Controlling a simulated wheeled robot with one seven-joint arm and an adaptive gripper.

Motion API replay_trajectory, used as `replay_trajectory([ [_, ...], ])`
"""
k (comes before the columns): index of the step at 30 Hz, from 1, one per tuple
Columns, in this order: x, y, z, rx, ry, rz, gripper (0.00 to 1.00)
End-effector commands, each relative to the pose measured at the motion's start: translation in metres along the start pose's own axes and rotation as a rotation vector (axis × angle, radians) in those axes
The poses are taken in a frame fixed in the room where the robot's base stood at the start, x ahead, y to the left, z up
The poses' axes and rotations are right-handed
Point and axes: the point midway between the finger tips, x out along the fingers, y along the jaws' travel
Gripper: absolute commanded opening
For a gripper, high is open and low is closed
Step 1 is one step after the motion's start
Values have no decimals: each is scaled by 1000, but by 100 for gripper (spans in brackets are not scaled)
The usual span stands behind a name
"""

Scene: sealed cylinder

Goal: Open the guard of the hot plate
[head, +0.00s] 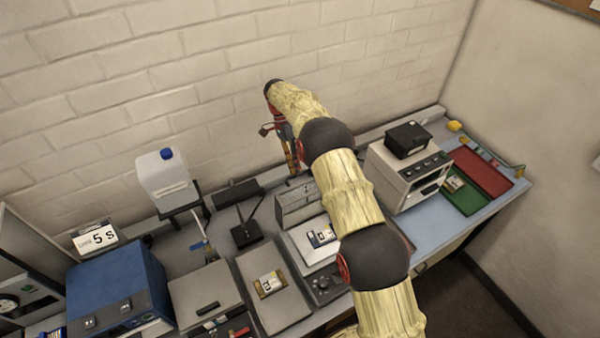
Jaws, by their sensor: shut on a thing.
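The hot plate (325,287) looks to be the pale unit with a dark knob panel at the front, in the middle of the bench in the head view. A small labelled item (321,235) lies on its top. Its guard (298,204) looks to be the grey panel standing up at the back of the unit. My gripper (297,168) points down at the guard's upper edge and is shut on it. The exact contact is small and hard to see. My arm covers the right side of the hot plate.
A grey tray (285,312) and a black stand (246,234) are left of the hot plate. A blue-lidded canister (165,178) and a blue box (115,285) are farther left. A white device (408,180) and red (482,173) and green trays are right. A brick wall is close behind.

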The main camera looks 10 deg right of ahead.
Motion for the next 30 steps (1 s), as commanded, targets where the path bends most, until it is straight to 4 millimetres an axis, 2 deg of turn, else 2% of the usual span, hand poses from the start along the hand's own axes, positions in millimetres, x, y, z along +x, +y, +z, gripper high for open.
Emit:
replay_trajectory([
  [1, 26, -5, 2, -5, -7, 38, 0],
  [12, 29, -21, 2, -4, -7, 42, 0],
  [26, 28, -22, 1, -3, -7, 44, 0],
  [27, 28, -22, 1, -3, -7, 44, 6],
  [30, 28, -22, 1, -3, -7, 44, 12],
])
